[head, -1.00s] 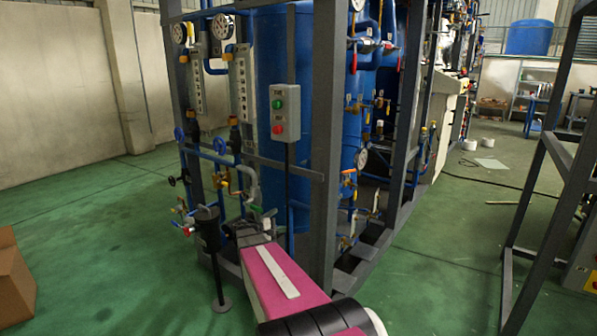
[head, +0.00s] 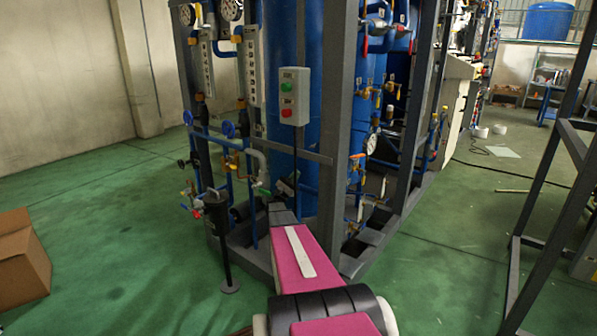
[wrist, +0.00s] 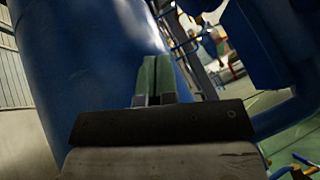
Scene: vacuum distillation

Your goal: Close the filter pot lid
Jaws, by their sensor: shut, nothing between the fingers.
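A black upright cylinder (head: 216,208) on a thin post stands at the front left corner of the blue skid in the head view. It may be the filter pot; I cannot make out its lid clearly or tell whether it is open. My pink arm reaches forward from the bottom of the head view. My gripper (wrist: 156,78) shows in the wrist view with its green fingers together and nothing between them. In the head view its small green tip (head: 262,192) is to the right of the black cylinder and apart from it, in front of the pipework.
A large blue tank (head: 293,90) stands behind grey frame posts (head: 345,130). A control box (head: 294,96) with green and red buttons hangs there. Blue pipes and valves crowd the left corner. A cardboard box (head: 22,262) lies far left. Green floor (head: 110,230) is open on the left.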

